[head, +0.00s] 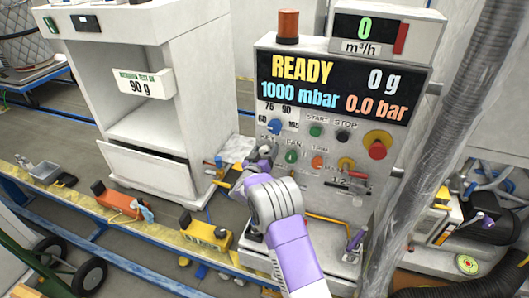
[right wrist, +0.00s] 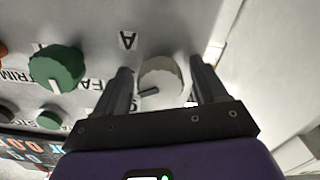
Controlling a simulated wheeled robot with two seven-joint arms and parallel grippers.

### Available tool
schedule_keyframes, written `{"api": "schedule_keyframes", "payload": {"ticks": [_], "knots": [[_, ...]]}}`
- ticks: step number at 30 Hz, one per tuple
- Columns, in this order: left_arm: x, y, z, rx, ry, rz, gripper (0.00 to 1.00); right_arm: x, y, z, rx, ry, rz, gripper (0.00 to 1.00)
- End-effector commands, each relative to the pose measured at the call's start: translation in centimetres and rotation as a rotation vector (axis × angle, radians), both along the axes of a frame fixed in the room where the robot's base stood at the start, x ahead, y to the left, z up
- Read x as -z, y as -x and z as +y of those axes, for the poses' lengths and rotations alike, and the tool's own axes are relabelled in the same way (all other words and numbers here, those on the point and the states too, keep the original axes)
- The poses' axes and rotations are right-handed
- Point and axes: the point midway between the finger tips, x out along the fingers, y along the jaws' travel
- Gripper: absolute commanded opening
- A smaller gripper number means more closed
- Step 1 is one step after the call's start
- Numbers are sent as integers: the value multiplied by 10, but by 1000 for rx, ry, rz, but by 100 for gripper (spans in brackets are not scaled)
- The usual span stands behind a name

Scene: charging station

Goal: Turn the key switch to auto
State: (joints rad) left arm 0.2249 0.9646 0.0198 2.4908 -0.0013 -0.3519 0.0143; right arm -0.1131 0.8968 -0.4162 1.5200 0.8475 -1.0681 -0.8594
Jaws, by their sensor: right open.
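The key switch is a pale round knob (right wrist: 160,82) on the grey panel in the right wrist view, with a small dark bar at its lower left edge. An upside-down letter A (right wrist: 127,40) is printed beside it. My right gripper (right wrist: 161,72) is open, with one dark finger on each side of the knob. I cannot tell if the fingers touch it. In the head view, my right gripper (head: 248,165) is at the panel's left side and hides the switch. My left gripper is not in view.
A green knob (right wrist: 57,66) sits beside the switch in the wrist view. The panel (head: 345,215) also carries a blue knob (head: 274,127), a red emergency button (head: 377,150) and a READY display (head: 335,86). A white cabinet (head: 150,115) stands left; a grey hose (head: 470,80) hangs right.

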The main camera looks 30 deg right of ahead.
Motion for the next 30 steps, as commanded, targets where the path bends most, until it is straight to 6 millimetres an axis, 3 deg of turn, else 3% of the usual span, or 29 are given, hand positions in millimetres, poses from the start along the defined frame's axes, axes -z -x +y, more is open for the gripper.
{"api": "schedule_keyframes", "payload": {"ticks": [4, 15, 23, 30], "knots": [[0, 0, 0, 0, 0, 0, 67, 0, 0, 0, 0, 0, 0, 72], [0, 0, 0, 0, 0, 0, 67, 0, 0, 0, 0, -1, 1, 17], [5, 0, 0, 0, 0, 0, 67, 1, 0, 0, 0, -20, -24, 17], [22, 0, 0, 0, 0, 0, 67, 3, 0, 0, 0, -101, -119, 17]]}}
